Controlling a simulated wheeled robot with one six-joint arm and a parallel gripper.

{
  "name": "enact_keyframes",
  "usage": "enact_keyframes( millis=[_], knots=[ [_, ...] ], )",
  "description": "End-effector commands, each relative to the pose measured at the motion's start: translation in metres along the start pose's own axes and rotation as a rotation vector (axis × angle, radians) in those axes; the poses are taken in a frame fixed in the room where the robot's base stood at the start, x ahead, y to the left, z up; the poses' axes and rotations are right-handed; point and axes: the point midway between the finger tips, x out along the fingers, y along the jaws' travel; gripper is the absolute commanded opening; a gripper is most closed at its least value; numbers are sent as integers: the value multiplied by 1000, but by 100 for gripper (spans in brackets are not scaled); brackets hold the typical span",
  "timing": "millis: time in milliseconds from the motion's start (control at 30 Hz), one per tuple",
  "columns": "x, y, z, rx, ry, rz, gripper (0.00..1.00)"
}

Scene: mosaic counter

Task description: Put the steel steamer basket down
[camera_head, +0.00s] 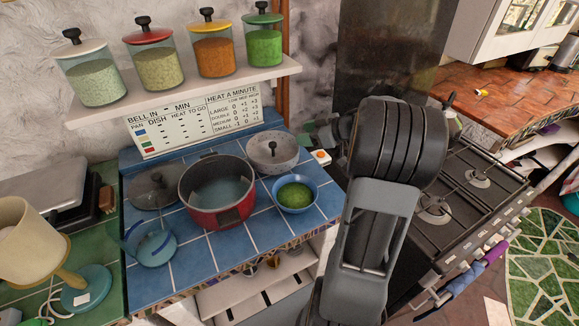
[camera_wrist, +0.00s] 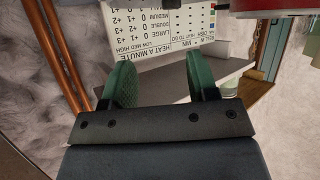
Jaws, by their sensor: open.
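The steel steamer basket (camera_head: 287,155) appears to be the round grey speckled dish with a dark knob in its middle. It rests at the back right of the blue tiled counter (camera_head: 195,262), behind a blue bowl. My gripper (camera_wrist: 162,85) is open in the wrist view, its two green fingers apart with nothing between them. In the head view my dark arm stands right of the counter, and the fingers are mostly hidden. The basket is not recognisable in the wrist view.
A red pot (camera_head: 222,208), a dark lid (camera_head: 152,190), a small blue pan (camera_head: 150,245) and a blue bowl of green food (camera_head: 295,195) crowd the counter. A shelf (camera_head: 190,87) of jars hangs above. A stove (camera_head: 465,180) stands to the right.

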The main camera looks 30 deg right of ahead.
Motion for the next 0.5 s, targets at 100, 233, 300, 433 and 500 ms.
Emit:
enact_keyframes(
  millis=[100, 233, 300, 433, 500],
  knots=[
    [12, 8, -36, -70, 20, 187, 54],
    [17, 12, -76, -96, 10, 476, 54],
    [12, 7, -87, -68, -27, 616, 54],
    [0, -22, -85, 58, -152, 790, 54],
    [-5, -48, -74, 149, -244, 822, 54]
  ],
)
